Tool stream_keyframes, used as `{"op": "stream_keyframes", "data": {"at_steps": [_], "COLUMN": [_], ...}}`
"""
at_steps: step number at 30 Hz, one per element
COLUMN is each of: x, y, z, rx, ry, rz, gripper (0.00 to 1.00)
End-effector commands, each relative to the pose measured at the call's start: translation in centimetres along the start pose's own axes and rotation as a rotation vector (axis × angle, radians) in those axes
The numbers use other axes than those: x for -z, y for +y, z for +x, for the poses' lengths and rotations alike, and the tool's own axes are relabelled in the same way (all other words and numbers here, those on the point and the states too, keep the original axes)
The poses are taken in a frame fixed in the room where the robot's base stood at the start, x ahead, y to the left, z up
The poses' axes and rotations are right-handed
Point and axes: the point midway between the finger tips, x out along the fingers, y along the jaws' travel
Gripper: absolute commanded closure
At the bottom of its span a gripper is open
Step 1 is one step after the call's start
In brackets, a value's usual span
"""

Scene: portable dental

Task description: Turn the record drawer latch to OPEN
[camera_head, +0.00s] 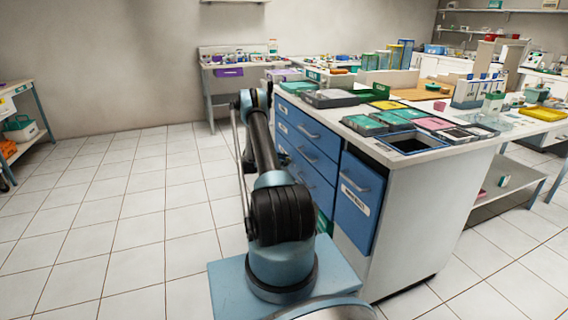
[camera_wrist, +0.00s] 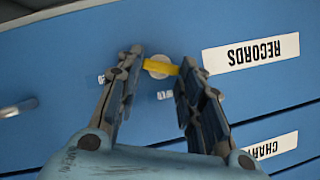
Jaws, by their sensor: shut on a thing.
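The record drawer front (camera_wrist: 240,25) is blue and fills much of the wrist view, with an upside-down white RECORDS label (camera_wrist: 250,54). Left of that label is the latch, a yellow bar (camera_wrist: 161,67) on a pale round disc. The bar lies nearly level across the picture. My gripper (camera_wrist: 162,57) is shut on the latch, one finger at each end of the bar. Small white markings flank the latch, partly hidden by the fingers. In the head view my arm reaches along the drawer side of the cabinet, and gripper and latch are hidden.
A drawer below bears a white label reading CHART (camera_wrist: 270,146), partly cut off. A metal handle (camera_wrist: 15,108) shows at the left of the wrist view. The blue-fronted cabinet (camera_head: 408,220) stands right of my arm, trays on top. The tiled floor (camera_head: 120,220) on the left is clear.

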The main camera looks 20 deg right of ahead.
Motion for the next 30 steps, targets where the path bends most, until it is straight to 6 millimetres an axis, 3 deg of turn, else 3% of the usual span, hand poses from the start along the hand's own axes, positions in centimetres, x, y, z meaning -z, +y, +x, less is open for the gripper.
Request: {"op": "stream_keyframes", "data": {"at_steps": [30], "x": [-0.6], "y": [1.5], "z": [0.3], "rx": [0.338], "ry": [0.001], "rz": [0.823], "gripper": [0.89]}}
